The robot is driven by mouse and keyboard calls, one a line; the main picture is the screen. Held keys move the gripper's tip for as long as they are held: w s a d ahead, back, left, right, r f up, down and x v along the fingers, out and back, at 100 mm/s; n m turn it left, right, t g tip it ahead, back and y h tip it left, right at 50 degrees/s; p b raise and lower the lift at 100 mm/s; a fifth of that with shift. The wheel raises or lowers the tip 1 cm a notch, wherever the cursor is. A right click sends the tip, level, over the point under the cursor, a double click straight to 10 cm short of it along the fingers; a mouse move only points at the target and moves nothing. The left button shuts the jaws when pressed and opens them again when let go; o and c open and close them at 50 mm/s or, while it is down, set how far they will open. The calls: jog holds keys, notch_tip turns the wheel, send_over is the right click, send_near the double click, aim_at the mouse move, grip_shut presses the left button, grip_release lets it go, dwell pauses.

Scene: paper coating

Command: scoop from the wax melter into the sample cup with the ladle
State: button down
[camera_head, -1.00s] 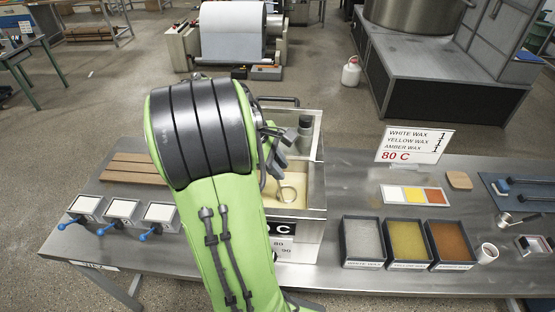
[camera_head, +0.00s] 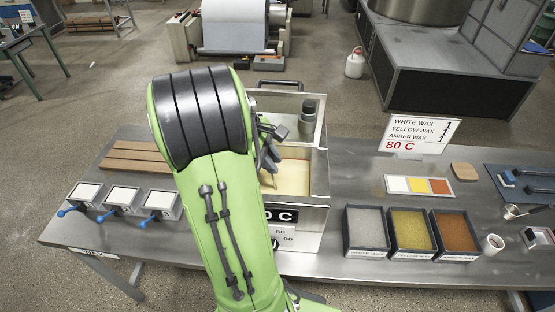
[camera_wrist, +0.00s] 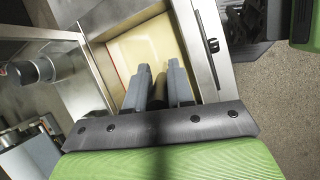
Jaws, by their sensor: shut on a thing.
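The wax melter (camera_head: 312,215) is a steel box on the bench with a pool of pale yellow wax (camera_head: 292,177). My gripper (camera_head: 270,160) is low over its left side, partly hidden by my arm. In the wrist view my gripper (camera_wrist: 160,80) is shut on a dark handle (camera_wrist: 158,92), taken as the ladle's, above the wax. A thin brown stem (camera_head: 275,182) shows below the fingers in the head view. The ladle's bowl is not visible; I cannot tell whether it holds wax. A small white cup (camera_head: 493,245), likely the sample cup, stands at the bench's right.
Grey, yellow and brown wax bins (camera_head: 409,232) stand right of the melter. A sign (camera_head: 422,133), colour card (camera_head: 417,186) and metal scoop (camera_head: 512,212) are further right. Blue-handled trays (camera_head: 122,198) are left.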

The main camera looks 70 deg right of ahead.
jog(key=shift+w+d+p, duration=0.25)
jog(key=shift+w+p, duration=0.4)
jog(key=shift+w, duration=0.65)
jog(key=shift+w+d+p, duration=0.2)
jog(key=shift+w+p, duration=0.45)
jog(key=shift+w, duration=0.6)
notch_tip(320, 180, up, 16)
dwell(0.7)
